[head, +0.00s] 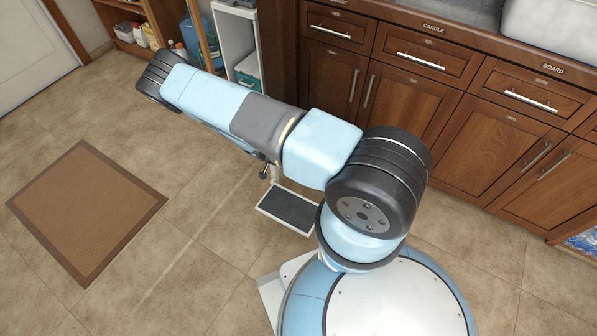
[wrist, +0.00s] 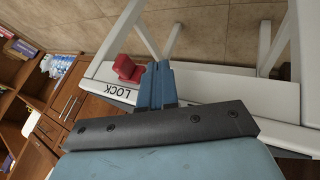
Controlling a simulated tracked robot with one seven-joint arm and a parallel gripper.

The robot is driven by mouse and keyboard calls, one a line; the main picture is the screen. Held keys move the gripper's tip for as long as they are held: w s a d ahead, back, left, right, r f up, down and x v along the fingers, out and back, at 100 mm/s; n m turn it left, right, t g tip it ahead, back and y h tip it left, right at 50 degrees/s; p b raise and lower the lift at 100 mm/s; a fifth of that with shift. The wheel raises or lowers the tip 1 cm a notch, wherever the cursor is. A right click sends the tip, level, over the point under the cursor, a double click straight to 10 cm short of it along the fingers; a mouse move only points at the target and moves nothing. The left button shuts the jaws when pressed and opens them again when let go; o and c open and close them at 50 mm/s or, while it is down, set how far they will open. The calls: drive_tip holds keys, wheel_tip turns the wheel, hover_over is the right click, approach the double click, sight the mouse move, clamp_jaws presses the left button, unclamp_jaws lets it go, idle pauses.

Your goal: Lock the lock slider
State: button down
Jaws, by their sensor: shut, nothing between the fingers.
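The red lock slider (wrist: 127,69) shows in the wrist view, on a white frame (wrist: 196,80) with the word LOCK printed on it. My gripper (wrist: 156,70) is shut and empty, its blue fingers together just to the right of the slider. The fingers look close to the slider; I cannot tell whether they touch it. In the head view the slider cannot be made out and my arm hides the gripper.
Wooden cabinets (head: 415,95) with drawers line the back right. A white shelf unit (head: 235,40) stands at the back beyond my arm. A brown mat (head: 88,210) lies on the tiled floor at left. A dark step (head: 288,208) is beside my base. The left floor is open.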

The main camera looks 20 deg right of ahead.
drive_tip(key=v, duration=0.9)
drive_tip(key=shift+s, duration=0.15)
drive_tip(key=w+a+r+n+y, duration=0.1)
drive_tip(key=w+a+r+y, duration=0.15)
drive_tip(key=r, duration=0.85)
drive_tip(key=w+a+r+n+y, duration=0.1)
drive_tip(key=w+a+r, duration=0.15)
drive_tip(key=r, duration=0.85)
wheel_tip(320, 180, up, 21)
drive_tip(key=s+n+t+y, duration=0.2)
drive_tip(key=s+n+y, duration=0.1)
drive_tip(key=s+d+r+n+t+y, duration=0.1)
drive_tip(key=s+d+r+n, duration=0.1)
drive_tip(key=s+r, duration=0.5)
drive_tip(key=s+d+r+n+t, duration=0.1)
drive_tip(key=s+d+r+t, duration=0.15)
drive_tip(key=r, duration=0.75)
drive_tip(key=s+d+r+n+t, duration=0.1)
drive_tip(key=s+r, duration=0.3)
drive_tip(key=s, duration=0.4)
drive_tip(key=s+d+r+n+t, duration=0.1)
drive_tip(key=s+r+n, duration=0.2)
drive_tip(key=s, duration=0.5)
drive_tip(key=shift+r, duration=0.8)
